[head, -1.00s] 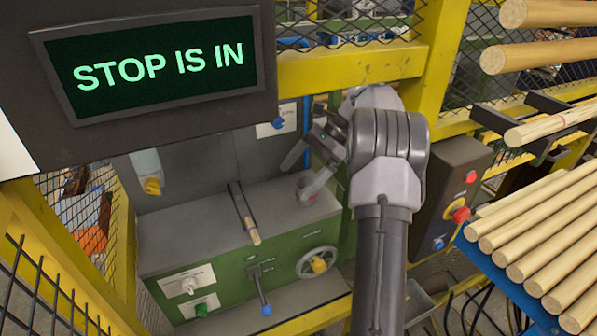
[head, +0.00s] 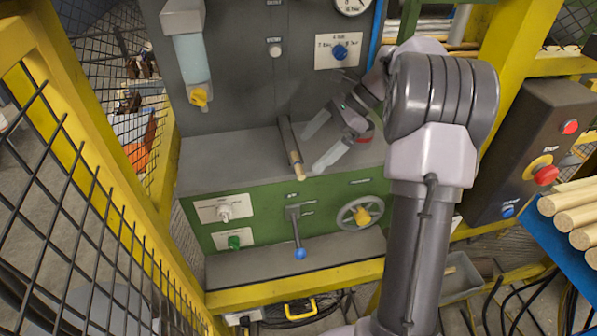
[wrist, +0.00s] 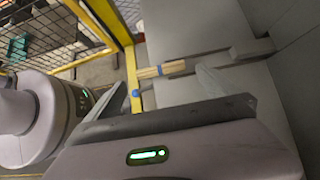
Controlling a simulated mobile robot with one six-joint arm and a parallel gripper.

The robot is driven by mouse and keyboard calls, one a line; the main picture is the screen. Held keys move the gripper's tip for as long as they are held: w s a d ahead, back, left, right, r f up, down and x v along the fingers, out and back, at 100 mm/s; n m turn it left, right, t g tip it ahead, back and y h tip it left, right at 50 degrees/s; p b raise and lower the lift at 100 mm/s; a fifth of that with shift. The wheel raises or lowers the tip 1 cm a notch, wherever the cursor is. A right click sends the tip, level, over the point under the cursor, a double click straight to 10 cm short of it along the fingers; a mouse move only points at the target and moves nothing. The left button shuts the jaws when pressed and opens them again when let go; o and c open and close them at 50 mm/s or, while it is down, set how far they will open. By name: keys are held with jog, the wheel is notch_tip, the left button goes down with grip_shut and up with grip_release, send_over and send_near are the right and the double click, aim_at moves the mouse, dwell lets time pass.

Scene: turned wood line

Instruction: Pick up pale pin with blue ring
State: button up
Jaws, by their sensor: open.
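The pale pin (head: 296,163) sticks out of the front end of a dark holder (head: 288,138) on the grey bench top of the green machine.
The machine front has a blue-knobbed lever (head: 298,235) and a handwheel (head: 360,213). A bottle with a yellow valve (head: 193,65) hangs on the back panel. Yellow mesh fencing (head: 90,190) stands left; a stop-button box (head: 535,150) stands right.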

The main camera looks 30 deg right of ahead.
aim_at(300, 162)
jog(key=b+x, duration=0.1)
jog(key=x, duration=0.3)
jog(key=shift+a+f, duration=0.1)
jog(key=shift+f, duration=0.05)
